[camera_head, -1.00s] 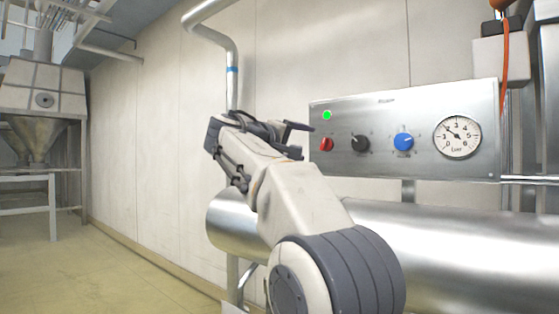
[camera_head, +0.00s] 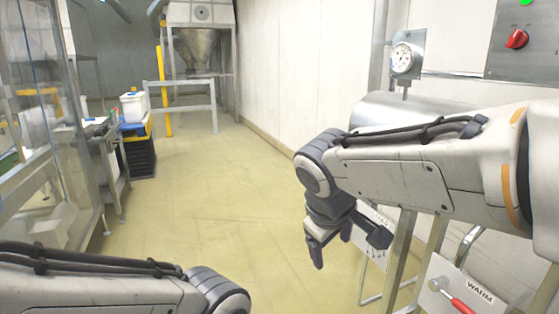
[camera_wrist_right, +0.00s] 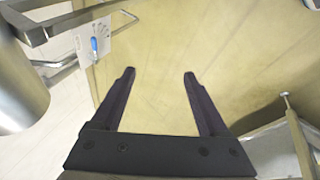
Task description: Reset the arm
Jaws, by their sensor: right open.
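My right arm (camera_head: 410,170) comes in from the right in the head view, beside the wall equipment. Its gripper (camera_head: 332,250) points down over the floor and is open and empty. In the right wrist view the two dark fingers (camera_wrist_right: 160,75) stand well apart, with only floor between them. My left arm (camera_head: 90,280) shows at the bottom left of the head view. Its gripper is out of the frame.
A steel pipe (camera_head: 395,112), a gauge (camera_head: 402,58) and a panel with a red knob (camera_head: 516,39) are on the right. A "WARM" plate with a red handle (camera_head: 462,306) is low right. A glass-walled machine (camera_head: 45,100) stands left. The floor (camera_head: 220,195) between is clear.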

